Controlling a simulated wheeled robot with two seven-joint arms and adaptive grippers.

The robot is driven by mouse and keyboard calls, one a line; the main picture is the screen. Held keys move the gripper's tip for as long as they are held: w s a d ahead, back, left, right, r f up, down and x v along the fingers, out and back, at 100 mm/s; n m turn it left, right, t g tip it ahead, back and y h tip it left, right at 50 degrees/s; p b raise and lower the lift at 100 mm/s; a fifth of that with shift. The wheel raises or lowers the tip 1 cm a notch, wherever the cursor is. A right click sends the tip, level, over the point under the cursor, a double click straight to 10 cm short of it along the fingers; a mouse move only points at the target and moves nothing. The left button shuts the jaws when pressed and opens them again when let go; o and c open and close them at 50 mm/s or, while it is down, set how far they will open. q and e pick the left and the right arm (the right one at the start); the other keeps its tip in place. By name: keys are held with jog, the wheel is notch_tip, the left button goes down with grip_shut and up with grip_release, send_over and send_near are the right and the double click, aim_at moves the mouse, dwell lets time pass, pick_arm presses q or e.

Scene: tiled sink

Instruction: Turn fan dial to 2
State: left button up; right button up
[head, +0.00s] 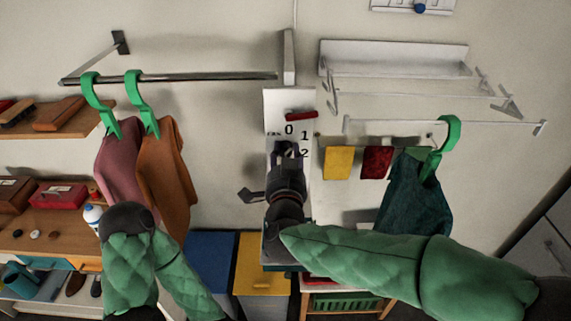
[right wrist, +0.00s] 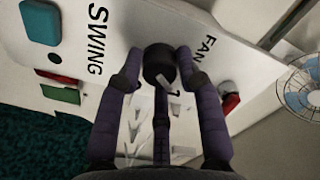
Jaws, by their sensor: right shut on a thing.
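The fan dial (right wrist: 158,62) is a black round knob with a small pale mark, under the word FAN on a white panel (head: 273,105). In the head view, the numbers 0, 1 and 2 show on the panel, with a red bar above them. My right gripper (head: 286,150) covers most of the dial there. In the right wrist view, the right gripper (right wrist: 158,72) has its two fingers on either side of the knob, shut on it. Which number the dial points to I cannot tell. My left arm is at the lower left; its gripper is out of view.
Garments on green hangers (head: 177,180) hang from a rail on the left. A dark green garment (head: 410,200) hangs on the right, beside yellow and red cloths (head: 338,162). A teal button (right wrist: 40,22), a red switch (right wrist: 230,102) and a fan (right wrist: 300,88) are near the dial.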

jog(key=m+b, duration=0.2)
jog(key=m, duration=0.1)
jog(key=m+b, duration=0.2)
jog(key=b, duration=0.1)
jog(key=m+b, duration=0.2)
jog(key=m, duration=0.1)
jog(key=shift+d+r+m+b, duration=0.2)
jog(key=shift+d+m+b, duration=0.05)
jog(key=shift+m+b, duration=0.05)
jog(key=m+b, duration=0.4)
jog(key=m, duration=0.1)
jog(key=shift+f+b, duration=0.15)
jog(key=shift+b, duration=0.2)
jog(key=shift+f+m+b, duration=0.1)
jog(key=shift+m+b, duration=1.05)
jog(key=shift+m, duration=0.35)
jog(key=shift+f, duration=0.1)
